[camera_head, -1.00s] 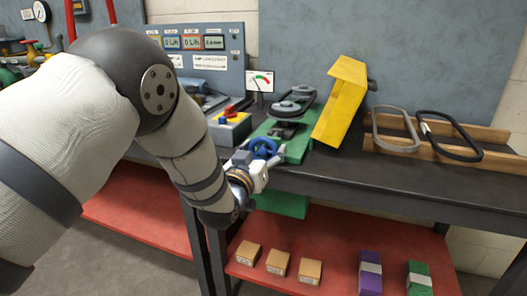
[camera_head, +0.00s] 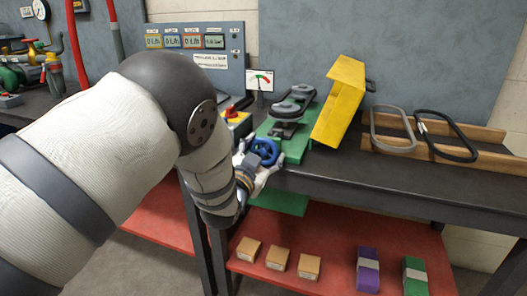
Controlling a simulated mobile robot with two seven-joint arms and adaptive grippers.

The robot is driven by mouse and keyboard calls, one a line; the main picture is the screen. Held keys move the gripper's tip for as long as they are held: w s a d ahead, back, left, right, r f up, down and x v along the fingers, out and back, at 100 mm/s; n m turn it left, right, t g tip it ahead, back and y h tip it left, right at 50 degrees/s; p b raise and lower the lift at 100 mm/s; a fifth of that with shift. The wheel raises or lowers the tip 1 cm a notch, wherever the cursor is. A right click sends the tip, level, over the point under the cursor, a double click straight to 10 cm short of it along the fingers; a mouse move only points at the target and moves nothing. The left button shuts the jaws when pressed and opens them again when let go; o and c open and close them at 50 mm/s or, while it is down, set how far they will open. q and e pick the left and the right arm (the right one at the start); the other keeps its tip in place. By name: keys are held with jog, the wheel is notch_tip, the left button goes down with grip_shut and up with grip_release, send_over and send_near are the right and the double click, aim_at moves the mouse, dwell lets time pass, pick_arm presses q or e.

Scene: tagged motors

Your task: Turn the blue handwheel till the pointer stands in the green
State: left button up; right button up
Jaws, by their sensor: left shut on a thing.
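The blue handwheel (camera_head: 266,150) is at the front end of the green machine base (camera_head: 296,148), at the bench's front edge. My left gripper (camera_head: 262,164) reaches it from the front left and is shut on its rim; the fingertips are small and partly hidden by the wheel. The white gauge card (camera_head: 260,80) with a coloured scale stands behind the machine. Its pointer is too small for me to tell exactly where it stands. My right gripper is not in view.
Two dark pulleys (camera_head: 287,109) sit on the machine. A yellow guard (camera_head: 340,102) stands to its right. A grey belt (camera_head: 393,130) and a black belt (camera_head: 447,136) lie on a wooden rack. A yellow box with a red button (camera_head: 234,116) is left of the wheel.

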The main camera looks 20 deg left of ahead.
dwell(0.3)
pick_arm(q)
jog(key=o, duration=1.2)
jog(key=shift+c, duration=0.2)
jog(key=shift+s, duration=0.1)
jog(key=s, duration=1.1)
jog(key=shift+s+a, duration=0.2)
jog(key=shift+s, duration=0.2)
